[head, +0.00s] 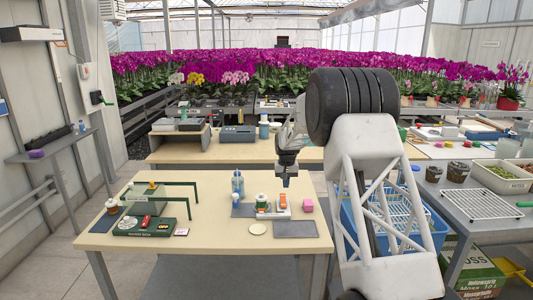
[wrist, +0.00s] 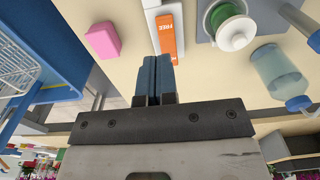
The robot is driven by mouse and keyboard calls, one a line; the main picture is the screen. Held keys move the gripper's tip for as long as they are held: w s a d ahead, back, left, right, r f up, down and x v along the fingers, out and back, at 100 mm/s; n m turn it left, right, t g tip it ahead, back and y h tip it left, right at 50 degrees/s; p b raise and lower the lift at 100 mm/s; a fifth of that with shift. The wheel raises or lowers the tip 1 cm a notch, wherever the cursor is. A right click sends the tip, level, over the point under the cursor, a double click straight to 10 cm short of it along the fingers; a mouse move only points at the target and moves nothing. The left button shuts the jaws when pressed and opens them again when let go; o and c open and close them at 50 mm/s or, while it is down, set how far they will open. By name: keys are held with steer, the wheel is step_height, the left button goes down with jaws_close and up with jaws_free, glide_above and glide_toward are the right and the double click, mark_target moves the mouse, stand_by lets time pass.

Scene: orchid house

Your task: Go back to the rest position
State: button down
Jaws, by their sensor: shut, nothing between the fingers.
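My gripper (head: 286,181) hangs above the right part of the near bench (head: 130,239) in the head view, with its fingers pointing down. In the wrist view the two blue fingers (wrist: 158,78) are pressed together with nothing between them. An orange item marked "FREE" (wrist: 171,35) lies just beyond the fingertips, on a pale holder. It cannot be told from these views exactly how high the fingertips are above it.
A pink block (head: 307,205), a grey mat (head: 295,228), a round pale disc (head: 258,229) and a bottle (head: 238,184) are near my gripper. A blue crate (head: 437,228) is right of the bench.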

steer(key=s+d+r, duration=0.2)
steer(key=s+r, duration=0.5)
steer(key=s, duration=0.4)
steer(key=s+d+r+t, duration=0.1)
steer(key=s+d+r, duration=0.1)
steer(key=s+r, duration=0.75)
steer(key=s+d+r, duration=0.2)
steer(key=s+r, duration=0.2)
steer(key=s, duration=1)
steer(key=s+d+f, duration=0.1)
steer(key=s+f, duration=0.1)
steer(key=s, duration=1.6)
steer(key=s+d+f+t, duration=0.1)
steer(key=s+f, duration=0.1)
steer(key=s, duration=1.6)
steer(key=shift+s+d+f+t, duration=0.25)
steer(key=shift+d+f+t, duration=0.05)
steer(key=shift+d, duration=0.1)
